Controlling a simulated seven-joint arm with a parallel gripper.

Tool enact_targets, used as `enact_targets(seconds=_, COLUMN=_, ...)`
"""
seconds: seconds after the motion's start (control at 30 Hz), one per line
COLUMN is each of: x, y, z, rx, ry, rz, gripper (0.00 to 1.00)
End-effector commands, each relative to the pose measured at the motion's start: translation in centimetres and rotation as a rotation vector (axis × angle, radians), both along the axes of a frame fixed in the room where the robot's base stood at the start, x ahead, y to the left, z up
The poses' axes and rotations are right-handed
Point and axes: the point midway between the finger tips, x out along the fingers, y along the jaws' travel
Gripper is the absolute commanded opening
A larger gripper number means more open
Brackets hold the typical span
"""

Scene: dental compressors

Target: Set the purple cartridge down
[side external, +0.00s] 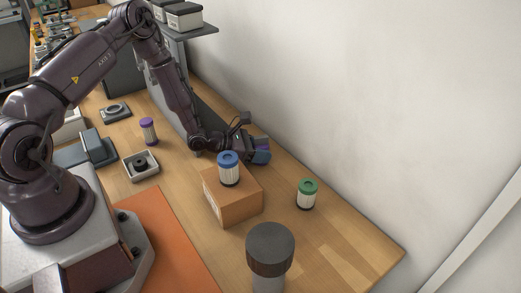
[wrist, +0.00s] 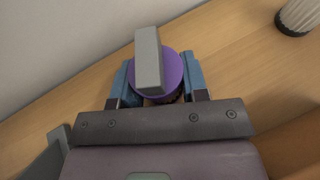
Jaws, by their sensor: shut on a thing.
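My gripper (wrist: 157,80) is shut on a purple round-topped thing (wrist: 174,72), which I take for the purple cartridge; its blue fingers are on either side. A grey bar (wrist: 148,58) lies across its top. Its body is mostly hidden below the cap, and I cannot tell whether it touches the table. In the side view my gripper (side external: 262,151) is low by the wall, behind the cardboard box, and the held thing is barely visible. Another purple-capped cartridge (side external: 148,131) stands upright on the table farther left.
A blue-capped cartridge (side external: 229,168) stands on the cardboard box (side external: 236,203), close to my gripper. A green-capped cartridge (side external: 307,194) stands right of the box. A dark round-topped cylinder (side external: 270,250) is in front. A small tray (side external: 141,166) sits left. The table's right end is mostly clear.

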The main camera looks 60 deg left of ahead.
Motion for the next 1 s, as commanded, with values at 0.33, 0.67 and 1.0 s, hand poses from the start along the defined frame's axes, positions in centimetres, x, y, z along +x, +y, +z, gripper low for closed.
enact_targets(seconds=0.33, x=0.0, y=0.0, z=-0.3, rx=0.000, ry=0.000, rz=0.000, gripper=0.66)
enact_targets(seconds=0.67, x=0.0, y=0.0, z=0.2, rx=0.001, ry=0.000, rz=0.000, gripper=0.66)
enact_targets(seconds=1.0, x=-5.5, y=2.4, z=2.5, rx=0.001, ry=0.003, rz=0.003, gripper=0.66)
